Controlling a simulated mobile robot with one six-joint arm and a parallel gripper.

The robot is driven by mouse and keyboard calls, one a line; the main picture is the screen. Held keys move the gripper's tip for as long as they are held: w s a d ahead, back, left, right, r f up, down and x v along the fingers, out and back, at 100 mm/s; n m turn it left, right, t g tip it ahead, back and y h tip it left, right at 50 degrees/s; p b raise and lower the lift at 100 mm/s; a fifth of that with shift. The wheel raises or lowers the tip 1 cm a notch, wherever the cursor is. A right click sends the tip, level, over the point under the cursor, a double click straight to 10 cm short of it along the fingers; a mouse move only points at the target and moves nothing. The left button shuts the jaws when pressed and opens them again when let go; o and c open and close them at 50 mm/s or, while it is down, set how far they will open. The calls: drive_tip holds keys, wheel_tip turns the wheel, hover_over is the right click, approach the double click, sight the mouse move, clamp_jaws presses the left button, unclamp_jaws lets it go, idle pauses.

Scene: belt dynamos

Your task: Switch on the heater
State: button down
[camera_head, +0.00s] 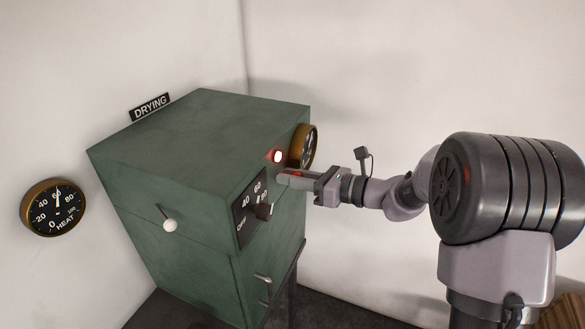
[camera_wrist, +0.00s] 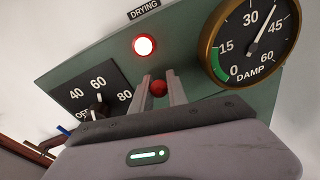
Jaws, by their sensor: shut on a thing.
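The heater appears to be the green cabinet (camera_head: 180,135) under a DRYING sign. A red knob (camera_wrist: 158,88) on its front panel sits between the fingertips of my gripper (camera_wrist: 160,90). In the head view my gripper (camera_head: 284,178) reaches the panel from the right, its fingers shut on the red knob. A lamp (camera_head: 278,156) glows white with a red rim just above the fingers; it also shows in the wrist view (camera_wrist: 145,46).
A brass-rimmed DAMP gauge (camera_wrist: 247,42) is close right of my fingers, its needle between 30 and 45. A HEAT gauge (camera_head: 53,208) on the left wall reads about 60. A white-knobbed lever (camera_head: 170,225) sticks out of the cabinet's left face. Small handles (camera_head: 263,279) are lower down.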

drive_tip(key=shift+r, duration=0.15)
drive_tip(key=c, duration=1.3)
unclamp_jaws()
drive_tip(key=v, duration=0.8)
drive_tip(key=b+v, duration=0.1)
drive_tip(key=v, duration=0.8)
drive_tip(key=shift+s+d+r, duration=0.1)
drive_tip(key=shift+s+r, duration=0.05)
drive_tip(key=shift+r, duration=0.1)
